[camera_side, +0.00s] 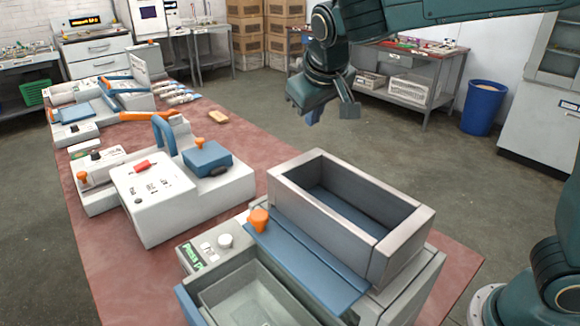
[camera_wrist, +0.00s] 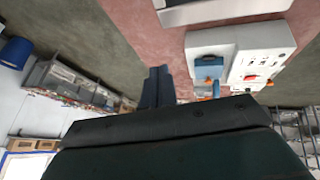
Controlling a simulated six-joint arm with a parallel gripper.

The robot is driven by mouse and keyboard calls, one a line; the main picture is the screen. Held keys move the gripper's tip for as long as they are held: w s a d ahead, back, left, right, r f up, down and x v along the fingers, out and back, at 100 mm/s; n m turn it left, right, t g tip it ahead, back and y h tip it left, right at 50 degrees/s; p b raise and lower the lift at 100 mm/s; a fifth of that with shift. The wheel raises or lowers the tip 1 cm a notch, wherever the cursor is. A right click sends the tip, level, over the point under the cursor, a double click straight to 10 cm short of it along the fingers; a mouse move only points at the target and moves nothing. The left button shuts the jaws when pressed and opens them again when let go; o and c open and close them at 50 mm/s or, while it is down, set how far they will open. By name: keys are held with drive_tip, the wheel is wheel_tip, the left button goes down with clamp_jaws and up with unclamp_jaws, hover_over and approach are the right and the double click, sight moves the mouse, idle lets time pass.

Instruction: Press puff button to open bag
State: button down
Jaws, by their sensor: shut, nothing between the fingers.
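I cannot tell for sure which control is the puff button. A white machine (camera_side: 160,195) on the table has a red button (camera_side: 141,167) on its sloped panel, beside a blue block (camera_side: 207,158) and a blue arch (camera_side: 164,135). In the wrist view the red button (camera_wrist: 250,77) and blue block (camera_wrist: 209,67) show at upper right. No bag can be made out. My gripper (camera_side: 330,112) hangs high off the table's right side, well apart from the machine. In the wrist view its blue fingers (camera_wrist: 158,86) are together and empty.
More machines line the red table (camera_side: 95,255) behind. A blue bin (camera_side: 483,108) and shelves stand on the floor beyond.

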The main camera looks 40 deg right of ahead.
drive_tip(key=w+a+f+h, duration=0.2)
drive_tip(key=w+a+f, duration=0.4)
drive_tip(key=a, duration=0.3)
drive_tip(key=t+h, duration=0.1)
drive_tip(key=h, duration=0.1)
hover_over(224, 243)
wheel_tip(224, 243, down, 9)
drive_tip(key=shift+f, duration=0.2)
drive_tip(key=shift+f, duration=4.25)
drive_tip(key=shift+f, duration=1)
drive_tip(key=shift+r, duration=1)
